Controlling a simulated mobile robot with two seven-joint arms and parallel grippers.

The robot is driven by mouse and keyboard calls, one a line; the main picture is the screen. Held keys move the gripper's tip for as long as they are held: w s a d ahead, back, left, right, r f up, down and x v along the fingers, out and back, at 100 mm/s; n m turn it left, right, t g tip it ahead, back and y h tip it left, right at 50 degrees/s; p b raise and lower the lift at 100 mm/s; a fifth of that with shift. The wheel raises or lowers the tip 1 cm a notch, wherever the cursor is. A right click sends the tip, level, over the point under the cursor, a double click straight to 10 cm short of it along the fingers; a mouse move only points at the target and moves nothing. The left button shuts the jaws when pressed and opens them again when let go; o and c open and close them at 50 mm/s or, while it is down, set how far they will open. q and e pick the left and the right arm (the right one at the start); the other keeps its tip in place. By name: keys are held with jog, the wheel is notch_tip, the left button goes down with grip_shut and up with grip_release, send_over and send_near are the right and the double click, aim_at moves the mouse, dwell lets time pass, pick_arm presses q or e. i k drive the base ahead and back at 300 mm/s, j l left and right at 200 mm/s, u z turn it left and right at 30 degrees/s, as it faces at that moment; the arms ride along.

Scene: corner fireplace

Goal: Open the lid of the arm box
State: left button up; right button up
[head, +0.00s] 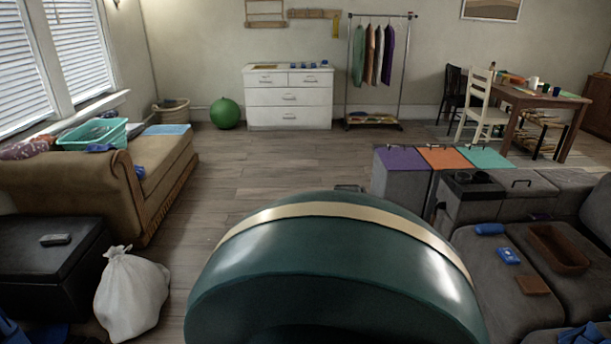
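A grey sofa arm section (465,210) with two dark cup holders stands right of centre. Beside it is a grey flat lid (521,183) with a small black handle, lying shut. Behind these are three boxes in a row, with a purple lid (401,159), an orange lid (443,158) and a teal lid (485,157). These lids look shut, and each has a dark handle near its back edge. No label shows which of these is the arm box. Neither of my grippers is clearly in view.
The grey sofa seat (500,285) holds blue items, a brown tray (557,247) and a small brown block (533,285). A white sack (132,294) stands on the floor beside a black ottoman (45,262). A tan couch (165,170) is at left. The wooden floor between is clear.

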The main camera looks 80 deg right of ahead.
aim_at(519, 178)
jog(key=z, duration=4)
